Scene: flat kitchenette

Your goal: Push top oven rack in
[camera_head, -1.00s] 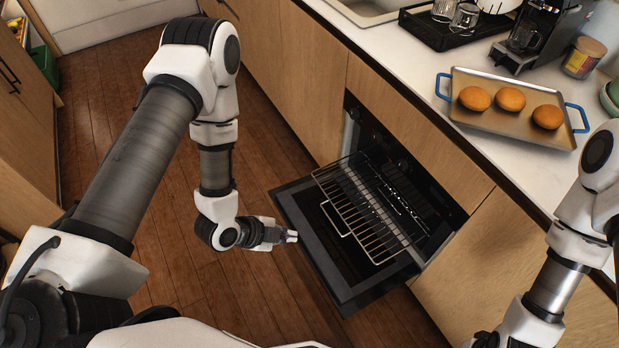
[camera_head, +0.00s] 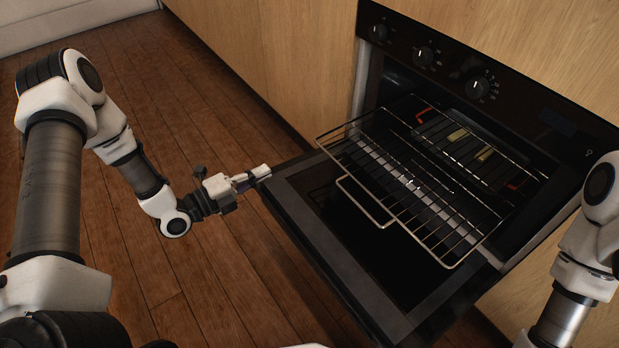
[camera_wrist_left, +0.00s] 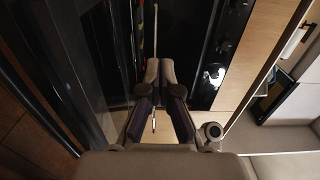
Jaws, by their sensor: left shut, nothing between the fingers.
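The top oven rack (camera_head: 437,228) is a wire rack pulled out of the oven (camera_head: 492,130), standing out above the lowered oven door (camera_head: 290,213). My left gripper (camera_head: 264,172) is shut and empty, left of the rack's front corner and close to the door's outer left corner. It looks apart from the rack; whether it touches the door I cannot tell. In the left wrist view, my left gripper's closed fingers (camera_wrist_left: 161,70) point toward dark, glossy surfaces. My right gripper is out of view.
The open door juts out over the wooden floor (camera_head: 215,255), which is clear at the left. Wooden cabinet fronts (camera_head: 290,60) flank the oven. Control knobs (camera_head: 424,55) line the panel above it. My right arm stands at the right edge, near the oven's side.

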